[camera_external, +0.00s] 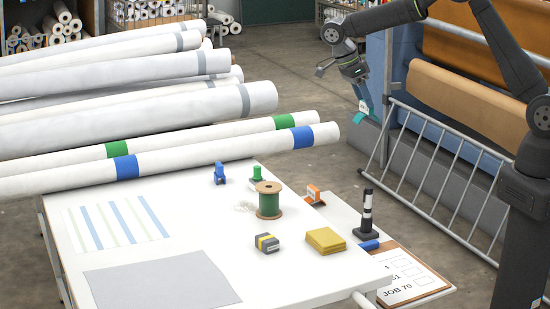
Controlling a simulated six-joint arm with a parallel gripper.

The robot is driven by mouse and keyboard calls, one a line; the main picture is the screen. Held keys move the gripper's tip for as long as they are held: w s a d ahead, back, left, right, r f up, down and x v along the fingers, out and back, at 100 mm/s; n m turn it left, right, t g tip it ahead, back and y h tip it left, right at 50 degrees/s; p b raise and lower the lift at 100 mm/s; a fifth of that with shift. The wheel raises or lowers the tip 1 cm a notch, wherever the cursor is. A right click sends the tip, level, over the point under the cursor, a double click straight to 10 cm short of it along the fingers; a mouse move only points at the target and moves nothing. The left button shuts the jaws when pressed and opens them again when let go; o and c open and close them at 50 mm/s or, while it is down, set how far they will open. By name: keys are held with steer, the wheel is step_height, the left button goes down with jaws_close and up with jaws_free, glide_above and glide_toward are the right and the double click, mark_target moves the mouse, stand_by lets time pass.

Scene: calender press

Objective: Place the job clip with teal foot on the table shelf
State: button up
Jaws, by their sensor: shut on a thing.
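My gripper (359,83) is in the air to the right of the table, at the end of my raised arm, and is shut on the job clip. The clip's teal foot (361,117) hangs below the jaws and is clear of everything under it. The clip's upper part is small and partly hidden by the jaws. The white table (215,222) stands in the foreground, lower and to the left of my gripper. I cannot tell which part of it is the shelf. Other clips, blue (219,175), green (257,174) and orange (313,194), stand on the table.
Long white rolls (180,162) lie across the table's back. A green spool (269,202), yellow pad (326,241), grey block (266,243) and black-and-white post (367,214) stand on it. A clipboard (420,285) is at its right edge. A metal guard rail (440,150) fronts the press.

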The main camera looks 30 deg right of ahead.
step_height(320, 180, down, 16)
steer(key=shift+a+f, duration=0.15)
steer(key=shift+f, duration=0.05)
steer(key=shift+s+a+f, duration=0.5)
steer(key=shift+a+f, duration=1.4)
steer(key=shift+f, duration=0.05)
steer(key=shift+s+a+f, duration=0.5)
steer(key=shift+a+f, duration=1.35)
steer(key=shift+f, duration=0.1)
steer(key=shift+s+a+f, duration=0.5)
steer(key=shift+a+f, duration=1.4)
steer(key=shift+f, duration=0.05)
steer(key=o, duration=0.9)
steer(key=shift+f, duration=0.1)
steer(key=shift+o, duration=0.2)
steer(key=v, duration=1.2)
